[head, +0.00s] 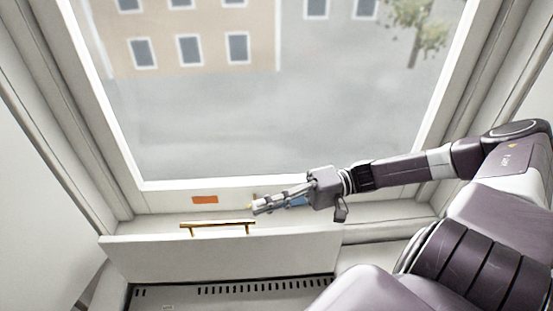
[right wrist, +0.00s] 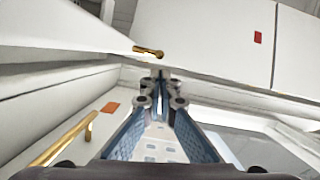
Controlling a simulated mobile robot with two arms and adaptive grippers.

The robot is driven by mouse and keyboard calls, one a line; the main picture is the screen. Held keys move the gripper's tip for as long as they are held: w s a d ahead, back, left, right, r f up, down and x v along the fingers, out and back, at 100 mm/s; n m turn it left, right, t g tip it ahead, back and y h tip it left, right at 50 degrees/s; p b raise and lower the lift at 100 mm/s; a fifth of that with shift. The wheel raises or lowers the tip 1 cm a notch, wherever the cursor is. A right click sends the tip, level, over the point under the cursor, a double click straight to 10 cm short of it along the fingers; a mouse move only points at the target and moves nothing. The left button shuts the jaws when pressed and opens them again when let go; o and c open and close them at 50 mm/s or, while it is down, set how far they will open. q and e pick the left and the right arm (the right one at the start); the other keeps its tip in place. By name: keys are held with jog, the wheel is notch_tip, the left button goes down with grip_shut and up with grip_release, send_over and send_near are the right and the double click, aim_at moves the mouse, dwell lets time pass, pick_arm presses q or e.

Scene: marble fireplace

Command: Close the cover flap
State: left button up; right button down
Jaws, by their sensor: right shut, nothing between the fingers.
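The cover flap (head: 220,256) is a long white panel below the window, standing raised and tilted in front of the sill. A brass bar handle (head: 217,224) shows at its upper edge. My right gripper (head: 256,207) reaches in from the right over the sill, just behind and above the flap's upper edge, to the right of the handle. It is shut and empty, and appears apart from the flap. In the right wrist view its fingers (right wrist: 162,88) point forward between pale panels. A brass handle (right wrist: 66,140) shows there at left. My left gripper is not in view.
A large window (head: 280,120) rises behind the sill. An orange patch (head: 205,200) is on the ledge left of my gripper. A dark slotted grille (head: 235,290) lies below the flap. Side frames stand left and right.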

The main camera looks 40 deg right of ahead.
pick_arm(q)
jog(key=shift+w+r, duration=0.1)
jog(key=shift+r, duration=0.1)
pick_arm(e)
jog(key=shift+x, duration=2.2)
jog(key=shift+w+d+f, duration=0.1)
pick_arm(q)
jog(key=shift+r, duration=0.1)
